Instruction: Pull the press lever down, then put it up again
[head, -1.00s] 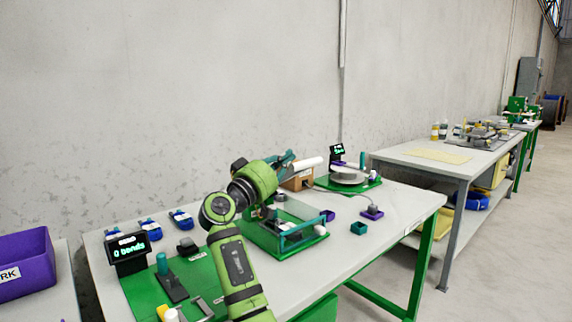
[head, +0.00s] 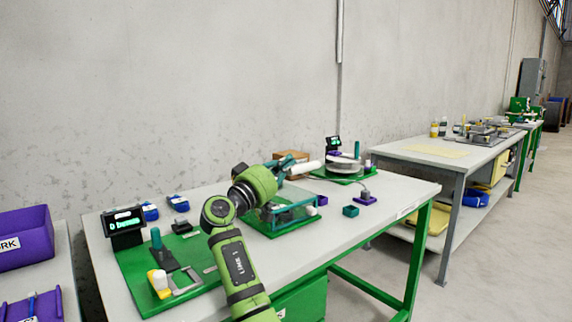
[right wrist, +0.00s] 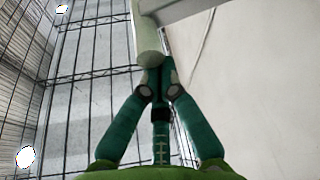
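The press lever's white cylindrical handle (head: 309,167) shows just right of my right gripper (head: 286,164) above the workbench. In the right wrist view the pale handle (right wrist: 148,42) runs down to the teal fingertips (right wrist: 157,76), which close in around its end. The gripper looks shut on it, though the contact is partly hidden. Below stands a device with a green base (head: 290,231) and teal-railed clear guard, partly hidden by my right arm. The lever's root is not clear to see. My left gripper is not in view.
On the workbench (head: 395,188) are a bending station on a green plate (head: 140,288), a display (head: 123,226), a round turntable (head: 343,166), a brown box (head: 291,156) and small purple and teal trays. The bench's right front is clear. Purple bins (head: 24,240) stand at left.

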